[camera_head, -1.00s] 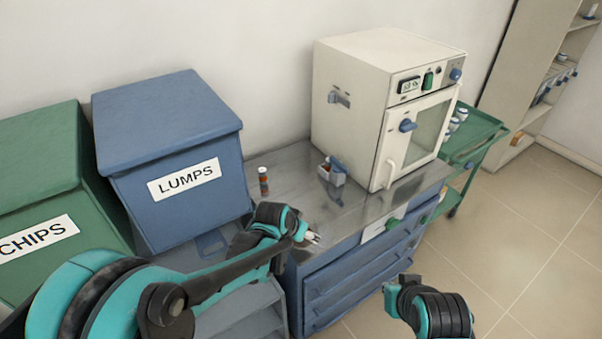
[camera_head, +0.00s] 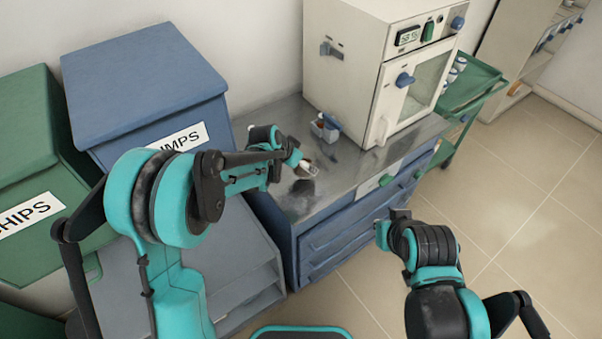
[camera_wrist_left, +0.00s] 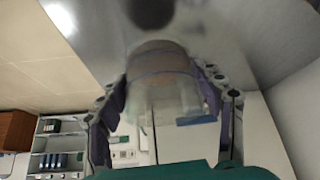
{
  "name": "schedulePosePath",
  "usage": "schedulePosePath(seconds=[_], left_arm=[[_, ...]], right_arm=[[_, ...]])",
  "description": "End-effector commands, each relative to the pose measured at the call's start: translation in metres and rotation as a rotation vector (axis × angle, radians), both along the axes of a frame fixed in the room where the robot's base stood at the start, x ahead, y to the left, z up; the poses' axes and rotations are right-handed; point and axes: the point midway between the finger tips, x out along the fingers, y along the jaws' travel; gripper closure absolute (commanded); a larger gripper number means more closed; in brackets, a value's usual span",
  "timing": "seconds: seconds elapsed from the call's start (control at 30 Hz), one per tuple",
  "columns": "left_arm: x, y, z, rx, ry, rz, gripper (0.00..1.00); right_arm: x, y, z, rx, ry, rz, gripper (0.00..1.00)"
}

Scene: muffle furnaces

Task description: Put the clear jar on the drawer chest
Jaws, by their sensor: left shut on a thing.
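The clear jar (camera_wrist_left: 165,85) is between the two fingers of my left gripper (camera_wrist_left: 165,105) in the left wrist view, and the gripper is shut on it. In the head view my left gripper (camera_head: 304,164) holds the small jar (camera_head: 309,170) over the metal top of the blue drawer chest (camera_head: 348,182). I cannot tell whether the jar touches the top. My right gripper (camera_head: 384,230) is low in front of the chest, apart from it; its fingers are not clear.
A white furnace (camera_head: 350,75) stands on the chest, with a small box (camera_head: 324,128) beside it. A blue LUMPS bin (camera_head: 145,85) and a green CHIPS bin (camera_head: 30,130) stand left. A green cart (camera_head: 480,85) is at right. The chest's front top is clear.

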Motion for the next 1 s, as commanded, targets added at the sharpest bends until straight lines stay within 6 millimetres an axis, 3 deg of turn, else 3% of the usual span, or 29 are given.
schedulePosePath(seconds=[0.17, 0.4, 0.77, 0.8, 0.87, 1.0], left_arm=[[0.003, 0.004, -0.011, 0.000, 0.000, 0.001, 0.70], [0.003, 0.003, -0.044, 0.000, 0.000, 0.001, 0.70], [0.002, 0.003, -0.046, 0.000, 0.000, 0.001, 0.70], [0.002, 0.003, -0.046, 0.000, 0.001, 0.001, 0.29], [0.002, 0.003, -0.046, 0.000, 0.001, 0.001, 0.13], [0.002, 0.003, -0.045, 0.000, 0.001, 0.001, 0.13]], right_arm=[[0.000, 0.000, -0.005, 0.000, 0.000, 0.000, 1.00], [0.000, 0.000, -0.020, 0.000, 0.000, 0.000, 1.00], [0.000, 0.000, -0.022, 0.000, 0.000, 0.000, 1.00], [0.000, 0.000, -0.022, 0.000, 0.000, 0.000, 1.00], [0.000, 0.000, -0.021, 0.000, 0.000, 0.000, 1.00], [0.000, 0.000, -0.021, 0.000, 0.000, 0.000, 1.00]])
